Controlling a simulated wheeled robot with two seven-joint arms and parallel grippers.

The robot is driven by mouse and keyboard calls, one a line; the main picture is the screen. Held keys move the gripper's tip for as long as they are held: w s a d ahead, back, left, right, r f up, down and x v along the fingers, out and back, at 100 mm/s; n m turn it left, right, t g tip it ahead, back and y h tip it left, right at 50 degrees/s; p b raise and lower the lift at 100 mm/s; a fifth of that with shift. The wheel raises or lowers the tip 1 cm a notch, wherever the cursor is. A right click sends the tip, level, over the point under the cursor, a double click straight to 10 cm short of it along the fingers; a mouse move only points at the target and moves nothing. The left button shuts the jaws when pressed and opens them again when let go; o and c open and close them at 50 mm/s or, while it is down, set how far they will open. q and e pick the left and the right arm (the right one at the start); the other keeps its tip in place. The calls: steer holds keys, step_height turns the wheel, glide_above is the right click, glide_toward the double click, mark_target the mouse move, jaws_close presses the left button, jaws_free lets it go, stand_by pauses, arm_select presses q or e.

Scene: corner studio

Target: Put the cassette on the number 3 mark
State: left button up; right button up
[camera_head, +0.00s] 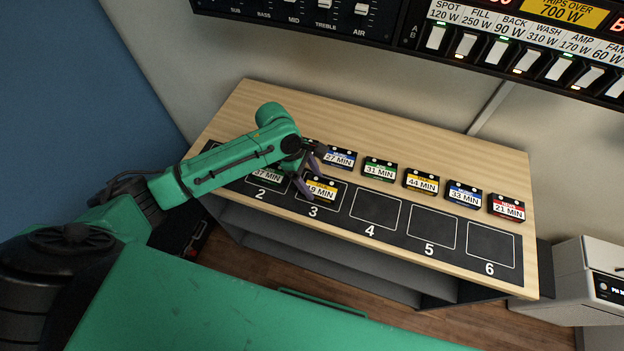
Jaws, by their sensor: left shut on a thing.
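The yellow-labelled cassette (321,189), reading what looks like "19 MIN" with its first digit partly covered, is at the square marked 3 (313,211). My left gripper (311,172) reaches in from the left and is shut on this cassette. One dark finger covers its left side. The cassette lies over the upper part of the square; I cannot tell whether it touches the mat. My right gripper is not in view.
A "37 MIN" cassette (266,176) sits on mark 2, partly behind my arm. Marks 4 (375,212), 5 (431,234) and 6 (491,246) are empty. Several cassettes, such as "31 MIN" (380,169), stand in a row behind on the wooden top (420,140).

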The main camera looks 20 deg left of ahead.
arm_select(q)
steer(key=shift+d, duration=0.1)
steer(key=o, duration=1.4)
steer(key=shift+c, duration=0.2)
steer(key=shift+r, duration=0.1)
steer(key=v, duration=1.2)
steer(key=shift+s, duration=0.1)
